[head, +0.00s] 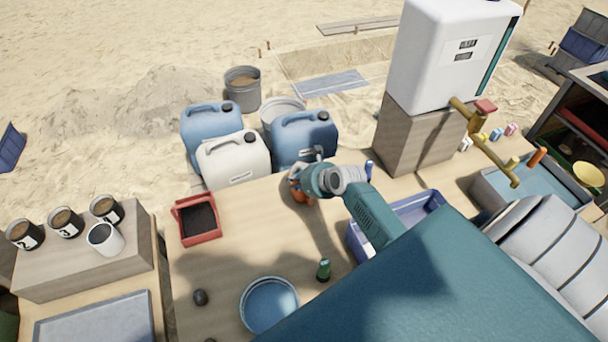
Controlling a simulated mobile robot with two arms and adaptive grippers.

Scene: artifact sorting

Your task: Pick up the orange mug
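An orange object that looks like the mug (297,192) stands on the wooden table near its back edge, below the white and blue jugs. My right gripper (304,170) is right at it and covers most of it, so its shape and handle are hidden. The dark fingers seem to be over or around its upper part. I cannot tell whether they touch it or have closed. My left gripper is not in view.
A red tray (217,232) stands left, a blue-rimmed bowl (246,304) and green container (323,269) in front. A purple bin (432,196) is partly behind my arm. Jugs (234,160) stand behind. The table between the red tray and my gripper is clear.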

